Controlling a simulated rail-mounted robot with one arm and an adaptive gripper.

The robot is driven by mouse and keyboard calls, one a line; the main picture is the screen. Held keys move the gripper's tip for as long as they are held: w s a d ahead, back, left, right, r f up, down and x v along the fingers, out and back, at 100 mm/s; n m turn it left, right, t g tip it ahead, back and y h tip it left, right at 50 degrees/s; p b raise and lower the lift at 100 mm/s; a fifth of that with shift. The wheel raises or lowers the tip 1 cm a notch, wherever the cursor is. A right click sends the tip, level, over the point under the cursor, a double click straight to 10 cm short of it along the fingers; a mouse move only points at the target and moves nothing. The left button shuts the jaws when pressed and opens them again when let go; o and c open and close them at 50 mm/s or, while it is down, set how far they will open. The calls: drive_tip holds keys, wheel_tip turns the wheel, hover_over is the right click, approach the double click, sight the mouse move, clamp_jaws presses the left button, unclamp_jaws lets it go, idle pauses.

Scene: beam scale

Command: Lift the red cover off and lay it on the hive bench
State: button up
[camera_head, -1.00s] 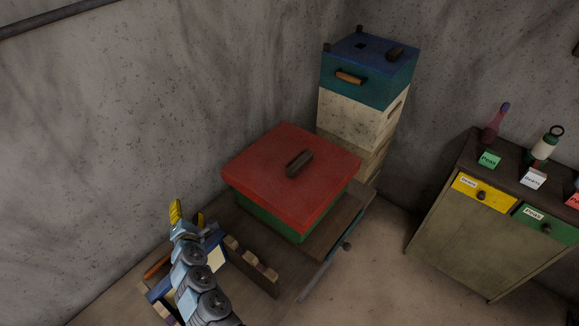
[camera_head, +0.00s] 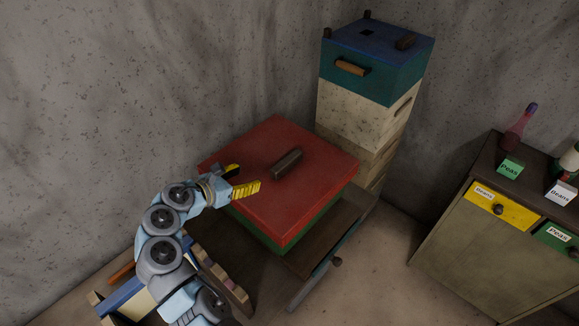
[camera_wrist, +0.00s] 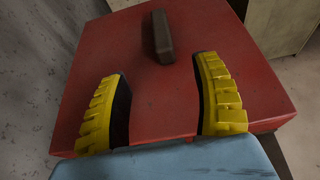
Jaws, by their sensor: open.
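The red cover (camera_head: 310,190) sits on a green box (camera_head: 313,219) on the dark hive bench (camera_head: 322,243). A brown block handle (camera_head: 287,163) stands on the middle of the cover. My gripper (camera_head: 246,179) is open and empty above the left part of the cover, to the left of the handle. In the wrist view, the red cover (camera_wrist: 165,95) lies below the two yellow fingers of my gripper (camera_wrist: 163,95), and the brown handle (camera_wrist: 162,38) is ahead, beyond the fingertips and between their lines.
A tall hive stack with a blue top (camera_head: 378,42) stands behind in the corner. A cabinet (camera_head: 450,245) with yellow and green drawers is at right. A wooden frame rack (camera_head: 228,283) lies at lower left by my arm. Bare bench shows right of the box.

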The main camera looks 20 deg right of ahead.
drive_tip(key=shift+x, duration=1)
drive_tip(key=p, duration=0.1)
approach(287, 162)
drive_tip(key=w+d+f, duration=0.2)
drive_tip(key=shift+w+d+f, duration=0.1)
drive_tip(key=shift+d+f, duration=0.1)
drive_tip(key=shift+d, duration=0.1)
drive_tip(key=shift+b+x, duration=0.35)
drive_tip(key=shift+x, duration=3.25)
drive_tip(key=shift+r, duration=0.1)
clamp_jaws()
